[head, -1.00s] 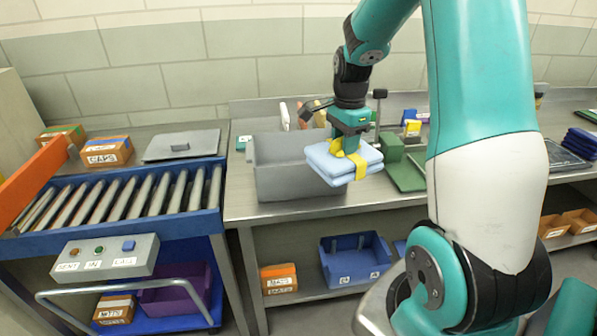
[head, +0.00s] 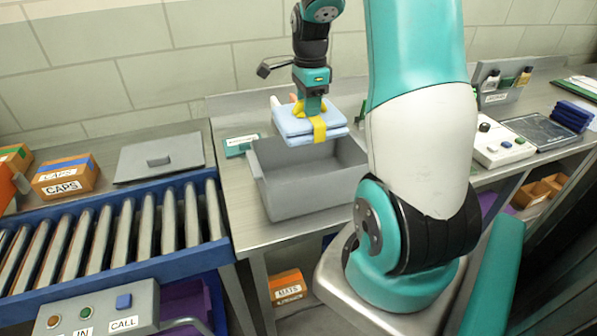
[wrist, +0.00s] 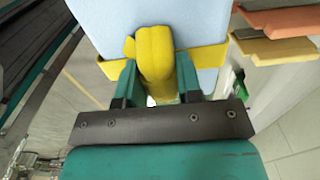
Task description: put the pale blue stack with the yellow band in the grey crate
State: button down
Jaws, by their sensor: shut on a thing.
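The pale blue stack (head: 292,127) has a yellow band (head: 319,130) around it. My gripper (head: 311,106) is shut on the yellow loop at the top of the stack and holds it up. In the wrist view, my gripper's fingers (wrist: 155,80) sit on both sides of the yellow loop, with the pale blue stack (wrist: 205,25) behind. The grey crate (head: 290,196) stands on the metal table. In the head view the stack hangs above the crate and covers part of its back rim. The visible inside of the crate looks empty.
A white control box (head: 500,142) and a dark blue stack (head: 573,116) are at the right. My arm hides the table behind it.

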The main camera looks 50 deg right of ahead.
notch_tip(320, 180, down, 19)
jog(key=p, duration=0.3)
jog(key=shift+s+d+r, duration=0.1)
jog(key=shift+d, duration=0.05)
jog(key=c, duration=0.8)
grip_release()
